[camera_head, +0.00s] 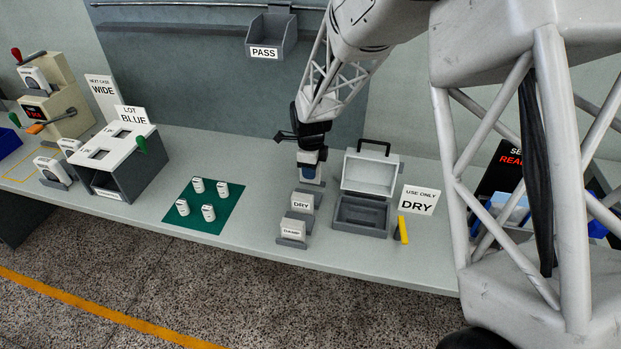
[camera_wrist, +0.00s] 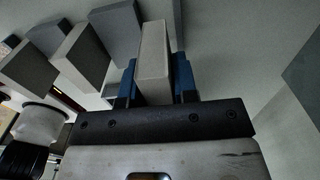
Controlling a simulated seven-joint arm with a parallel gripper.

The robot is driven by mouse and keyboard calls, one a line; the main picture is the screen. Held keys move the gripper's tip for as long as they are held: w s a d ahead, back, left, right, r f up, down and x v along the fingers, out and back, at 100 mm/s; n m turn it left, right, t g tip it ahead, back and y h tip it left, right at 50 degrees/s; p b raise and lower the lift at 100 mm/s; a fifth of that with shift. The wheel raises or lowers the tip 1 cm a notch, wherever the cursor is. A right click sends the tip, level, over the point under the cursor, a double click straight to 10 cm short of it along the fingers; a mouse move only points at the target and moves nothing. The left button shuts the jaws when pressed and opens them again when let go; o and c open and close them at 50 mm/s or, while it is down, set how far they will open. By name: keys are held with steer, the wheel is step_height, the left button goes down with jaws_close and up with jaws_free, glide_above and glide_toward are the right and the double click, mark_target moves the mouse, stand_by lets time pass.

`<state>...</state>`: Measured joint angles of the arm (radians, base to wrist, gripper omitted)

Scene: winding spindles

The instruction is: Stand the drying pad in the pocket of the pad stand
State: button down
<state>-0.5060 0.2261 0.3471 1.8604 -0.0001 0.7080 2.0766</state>
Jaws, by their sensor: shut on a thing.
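My gripper (camera_head: 309,160) is above the back of a short row of small grey stands, left of the open grey case. Its blue fingers (camera_wrist: 126,85) are shut on a pale, flat block, the pad (camera_wrist: 152,62), which points away from the wrist. In the head view the pad shows only partly under the fingers; no label on it can be read. A grey stand (camera_head: 318,183) is right at the pad. I cannot tell whether the pad is seated in its pocket or just above it. Two other pale pads, labelled DRY (camera_head: 301,203) and DAMP (camera_head: 293,228), stand in front.
The open grey case (camera_head: 362,214) is close on the right, with a USE ONLY DRY sign (camera_head: 418,200) and a yellow bar (camera_head: 403,229). A green mat (camera_head: 190,218) with several white spools lies left. Bare table lies between mat and stands.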

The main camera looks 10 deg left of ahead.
steer(key=shift+f, duration=0.1)
steer(key=shift+f, duration=1.75)
steer(key=shift+f, duration=0.15)
steer(key=c, duration=0.9)
jaws_free()
step_height(320, 180, up, 12)
steer(key=shift+r, duration=0.15)
